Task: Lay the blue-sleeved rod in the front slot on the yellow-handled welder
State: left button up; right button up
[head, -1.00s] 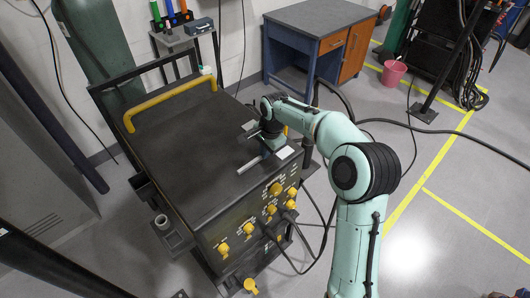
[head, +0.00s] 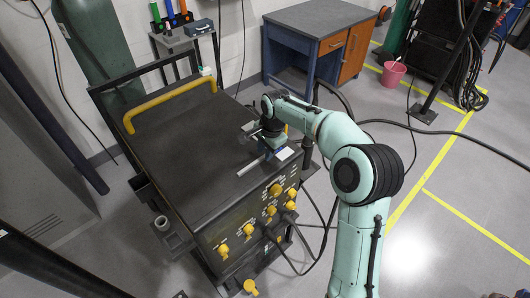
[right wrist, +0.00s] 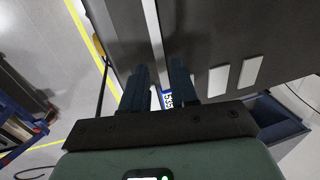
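The yellow-handled welder (head: 170,130) is a dark box with a flat top, a yellow bar handle at the back left and yellow knobs on its front. A pale rod (head: 250,166) with a blue sleeve lies at the top's front right part, its sleeve mostly under my right gripper (head: 269,147). In the right wrist view the rod (right wrist: 153,35) runs between the fingers of my right gripper (right wrist: 159,78), which stand apart with a narrow gap. A blue, numbered patch shows there. The slots are not clear. My left gripper is out of view.
Pale pads (right wrist: 220,80) lie beside the rod on the top. A rack (head: 183,37) with green, blue and orange rods stands behind the welder. A blue and orange workbench (head: 318,40) stands at the back. Cables run over the floor at right.

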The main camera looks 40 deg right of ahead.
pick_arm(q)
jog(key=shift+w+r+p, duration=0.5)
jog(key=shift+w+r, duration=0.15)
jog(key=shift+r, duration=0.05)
pick_arm(e)
notch_tip(320, 180, up, 10)
jog(key=s, duration=0.2)
